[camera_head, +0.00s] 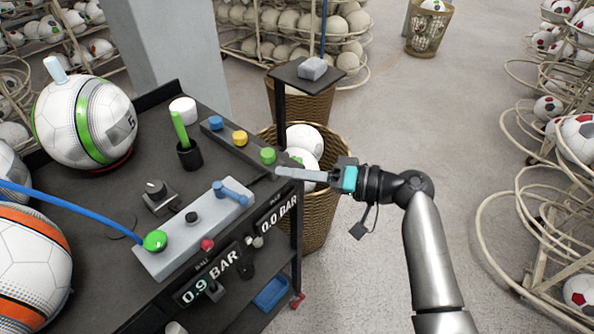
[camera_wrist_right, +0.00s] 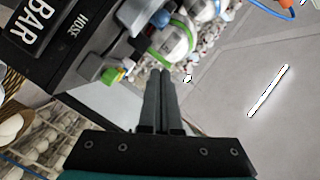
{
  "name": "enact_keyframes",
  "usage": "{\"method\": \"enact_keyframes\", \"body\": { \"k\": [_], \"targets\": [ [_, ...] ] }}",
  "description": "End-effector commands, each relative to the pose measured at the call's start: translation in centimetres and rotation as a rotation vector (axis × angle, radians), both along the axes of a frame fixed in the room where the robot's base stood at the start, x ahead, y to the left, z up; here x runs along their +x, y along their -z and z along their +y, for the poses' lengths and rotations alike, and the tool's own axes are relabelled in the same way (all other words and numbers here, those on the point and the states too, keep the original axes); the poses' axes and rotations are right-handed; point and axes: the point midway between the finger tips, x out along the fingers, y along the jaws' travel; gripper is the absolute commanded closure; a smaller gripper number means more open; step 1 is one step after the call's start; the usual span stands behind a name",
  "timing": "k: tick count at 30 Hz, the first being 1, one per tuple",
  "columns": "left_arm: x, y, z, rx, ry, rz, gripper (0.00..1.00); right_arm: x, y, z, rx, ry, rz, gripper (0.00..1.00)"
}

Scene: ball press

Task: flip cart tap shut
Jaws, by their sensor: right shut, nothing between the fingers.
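A grey manifold block (camera_head: 175,251) lies on the black cart (camera_head: 105,270). A small blue lever (camera_head: 234,193), which looks like the tap, sits near the block's far end and lies across its length. A green knob (camera_head: 155,241) at the near end takes a blue hose. My right gripper (camera_head: 279,172) is shut and empty. Its fingers point left, with the tips near the cart's right edge, right of the blue lever and apart from it. The fingers also show closed together in the right wrist view (camera_wrist_right: 160,72). My left gripper is out of view.
Displays read 0.9 BAR (camera_head: 208,278) and 0.0 BAR (camera_head: 278,218) on the cart's side. A rail with blue, yellow and green knobs (camera_head: 240,138) runs along the back. Balls (camera_head: 85,122) rest on the cart. A wicker basket (camera_head: 318,226) stands behind my gripper.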

Motion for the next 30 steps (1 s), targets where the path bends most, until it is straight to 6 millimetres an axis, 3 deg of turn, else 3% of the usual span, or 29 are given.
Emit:
{"method": "enact_keyframes", "body": {
  "k": [9, 18, 30],
  "targets": [
    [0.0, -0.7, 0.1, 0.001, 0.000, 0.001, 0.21, 1.8, 0.8, 6.7, 0.002, -0.001, 0.002, 1.00],
    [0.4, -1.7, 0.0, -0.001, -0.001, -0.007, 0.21, -0.9, 2.9, 7.8, -0.001, 0.003, 0.003, 1.00],
    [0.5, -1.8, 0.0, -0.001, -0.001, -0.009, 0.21, -1.2, 3.2, 7.9, -0.003, 0.003, 0.001, 1.00]
  ]
}}
